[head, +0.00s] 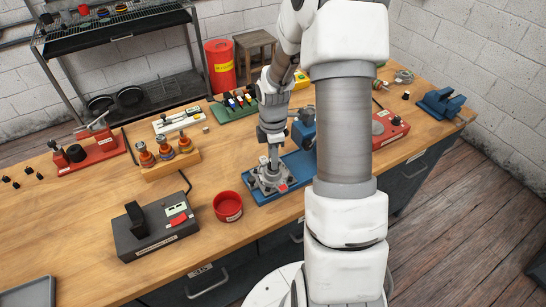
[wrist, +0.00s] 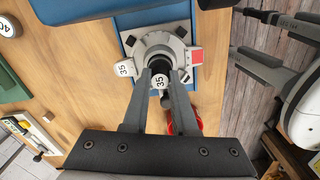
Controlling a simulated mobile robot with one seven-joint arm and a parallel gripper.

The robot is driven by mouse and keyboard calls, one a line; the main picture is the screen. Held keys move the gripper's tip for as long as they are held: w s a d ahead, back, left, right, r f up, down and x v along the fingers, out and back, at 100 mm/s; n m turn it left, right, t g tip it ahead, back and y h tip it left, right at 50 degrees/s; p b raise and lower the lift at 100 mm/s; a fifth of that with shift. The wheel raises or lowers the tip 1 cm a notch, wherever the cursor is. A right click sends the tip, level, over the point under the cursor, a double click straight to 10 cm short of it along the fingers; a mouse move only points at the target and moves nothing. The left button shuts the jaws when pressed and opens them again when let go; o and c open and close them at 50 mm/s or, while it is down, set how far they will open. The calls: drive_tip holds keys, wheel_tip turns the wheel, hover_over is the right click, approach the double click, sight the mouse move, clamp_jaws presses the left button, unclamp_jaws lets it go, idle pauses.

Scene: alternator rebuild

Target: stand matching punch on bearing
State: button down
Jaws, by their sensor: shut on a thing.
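A grey alternator housing (head: 268,181) sits on the near end of the blue press base (head: 297,166). In the wrist view the housing (wrist: 187,52) shows a white "35" tag on its left ear and a red patch on its right. My gripper (head: 273,160) points down over the housing's centre. In the wrist view my gripper (wrist: 163,80) is shut on a dark punch (wrist: 160,67); a white disc marked "35" shows between the fingers. The punch is over the central bore. The bearing is hidden, and I cannot tell whether the punch touches it.
A red bowl (head: 228,206) stands left of the press base. A dark grey device (head: 150,228) is at the front left. A wooden block (head: 171,163) with orange-and-black pieces stands behind. A blue vise (head: 441,104) is far right. The front-left bench top is mostly clear.

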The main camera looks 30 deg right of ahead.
drive_tip(key=shift+f, duration=0.1)
drive_tip(key=c, duration=0.6)
unclamp_jaws()
drive_tip(key=shift+r+p, duration=3.2)
drive_tip(key=shift+r, duration=0.85)
